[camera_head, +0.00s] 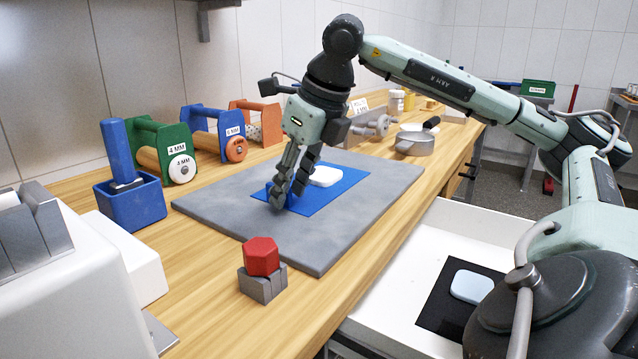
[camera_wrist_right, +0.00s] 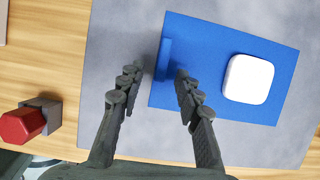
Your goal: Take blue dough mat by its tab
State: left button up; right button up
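The blue dough mat (camera_head: 335,194) lies on the grey marble slab (camera_head: 225,213) with a white dough piece (camera_head: 325,176) on it. In the right wrist view the mat (camera_wrist_right: 205,40) shows its tab (camera_wrist_right: 164,60), a narrow raised strip along the left edge, and the dough (camera_wrist_right: 248,79) farther right. My right gripper (camera_head: 287,196) is low over the mat's near-left edge. In the wrist view its fingers (camera_wrist_right: 157,90) are open, one on each side of the tab's line, with nothing visibly gripped. Contact with the tab cannot be told. My left gripper is not in view.
A red hexagonal piece (camera_head: 262,256) on a grey block stands by the slab's front. A blue holder (camera_head: 133,203) and green (camera_head: 160,150), blue (camera_head: 213,133) and orange (camera_head: 258,121) roller stands line the back. A pan (camera_head: 414,143) stands right. An open drawer (camera_head: 395,308) holds a black mat (camera_head: 445,305).

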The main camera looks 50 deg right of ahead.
jog(key=shift+f, duration=0.1)
grip_shut()
dwell(0.5)
